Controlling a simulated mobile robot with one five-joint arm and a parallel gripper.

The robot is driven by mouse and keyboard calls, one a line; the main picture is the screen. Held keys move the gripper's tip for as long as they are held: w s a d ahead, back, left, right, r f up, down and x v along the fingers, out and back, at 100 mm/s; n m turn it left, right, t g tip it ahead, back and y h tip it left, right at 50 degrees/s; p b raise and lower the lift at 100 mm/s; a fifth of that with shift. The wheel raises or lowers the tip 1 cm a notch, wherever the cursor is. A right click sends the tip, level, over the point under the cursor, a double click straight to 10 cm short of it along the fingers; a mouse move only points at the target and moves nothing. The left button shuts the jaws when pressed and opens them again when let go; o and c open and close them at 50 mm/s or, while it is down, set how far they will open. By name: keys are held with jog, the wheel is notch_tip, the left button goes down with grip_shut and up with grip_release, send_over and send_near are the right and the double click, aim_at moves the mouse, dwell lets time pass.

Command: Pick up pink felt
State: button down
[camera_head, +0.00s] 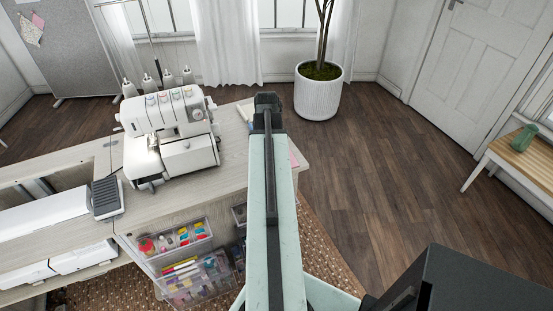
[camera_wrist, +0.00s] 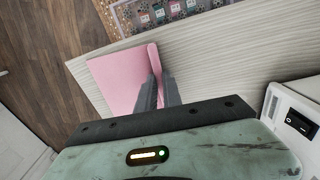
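The pink felt (camera_wrist: 116,76) lies flat on the pale wood-grain tabletop (camera_wrist: 205,60), close to its edge, in the wrist view. Its right side shows a narrow strip that looks folded or raised. My gripper (camera_wrist: 160,78) is over this right side, with both grey fingers pointing down at it and a narrow gap between them. I cannot tell whether the fingers pinch the felt. In the head view only a sliver of the pink felt (camera_head: 294,160) shows to the right of my arm, which hides the rest and my fingers.
A white sewing machine (camera_head: 170,130) stands on the table left of my arm. Clear drawers (camera_head: 185,240) with colourful supplies project from the cabinet's front. A potted plant (camera_head: 318,92) stands on the floor beyond. A wooden bench (camera_head: 530,150) is at the right. The floor between is free.

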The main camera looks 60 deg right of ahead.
notch_tip(320, 180, up, 10)
jog(key=p, duration=1)
dwell(0.9)
